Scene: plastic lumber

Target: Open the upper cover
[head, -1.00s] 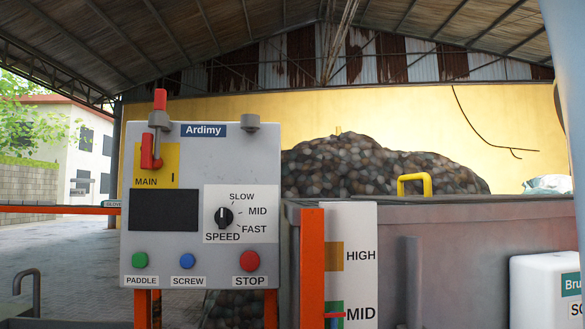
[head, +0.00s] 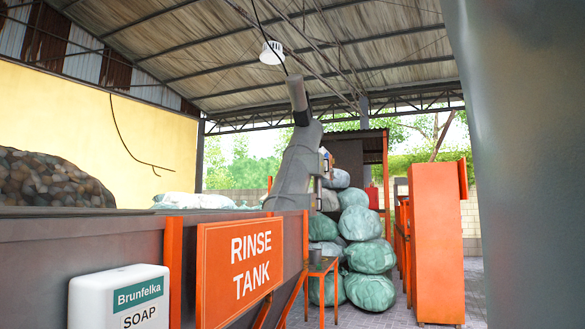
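Neither of my grippers is in view.
The rinse tank with its orange sign (head: 240,262) and a white soap dispenser (head: 120,298) fill the lower left. A small orange stand (head: 322,268), green bags (head: 370,258) and an orange cabinet (head: 436,243) stand beyond. Paving shows between stand and cabinet.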

